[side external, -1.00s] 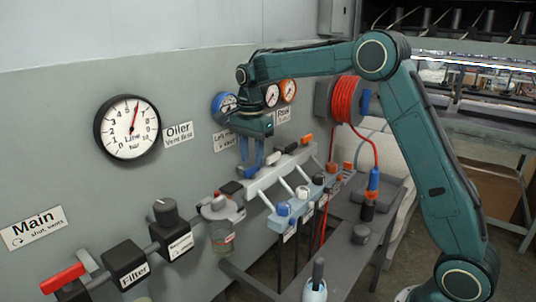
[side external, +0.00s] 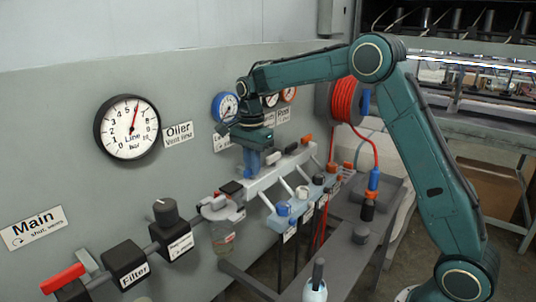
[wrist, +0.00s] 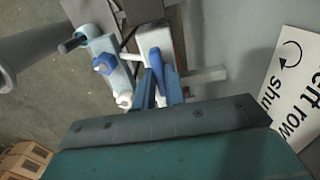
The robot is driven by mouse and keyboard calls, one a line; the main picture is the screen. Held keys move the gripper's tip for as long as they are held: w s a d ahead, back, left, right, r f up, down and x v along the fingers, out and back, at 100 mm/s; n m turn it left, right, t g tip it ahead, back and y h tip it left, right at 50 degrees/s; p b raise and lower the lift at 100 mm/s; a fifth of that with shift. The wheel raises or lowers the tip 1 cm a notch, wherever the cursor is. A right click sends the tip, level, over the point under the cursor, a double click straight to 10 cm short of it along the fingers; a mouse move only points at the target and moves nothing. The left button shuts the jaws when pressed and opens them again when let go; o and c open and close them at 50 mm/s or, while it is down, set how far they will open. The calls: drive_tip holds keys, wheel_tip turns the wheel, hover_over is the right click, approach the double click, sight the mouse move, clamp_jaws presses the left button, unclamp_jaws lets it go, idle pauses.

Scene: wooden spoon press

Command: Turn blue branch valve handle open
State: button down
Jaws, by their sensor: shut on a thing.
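The blue branch valve handle (wrist: 156,60) shows in the wrist view as a rounded blue lever on the pale manifold bar. My gripper (wrist: 158,88) has its two blue-grey fingers on either side of the near part of the handle, shut on it. In the side view my gripper (side external: 252,165) points down at the left part of the pale manifold (side external: 262,180). There the fingers and the handle blend together, so the handle's angle is hard to tell.
Black and orange valve handles (side external: 305,140) sit farther right along the manifold. A lower bar carries a blue knob (side external: 283,209). Round gauges (side external: 225,105) hang on the wall behind my gripper. A red hose reel (side external: 344,98) stands to the right.

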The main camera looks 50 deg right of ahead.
drive_tip(key=shift+n, duration=0.4)
drive_tip(key=n, duration=0.8)
drive_tip(key=shift+n, duration=0.4)
drive_tip(key=n, duration=0.4)
drive_tip(key=shift+n, duration=2.2)
drive_tip(key=c, duration=1.5)
unclamp_jaws()
drive_tip(key=shift+o, duration=0.2)
drive_tip(key=shift+r, duration=0.15)
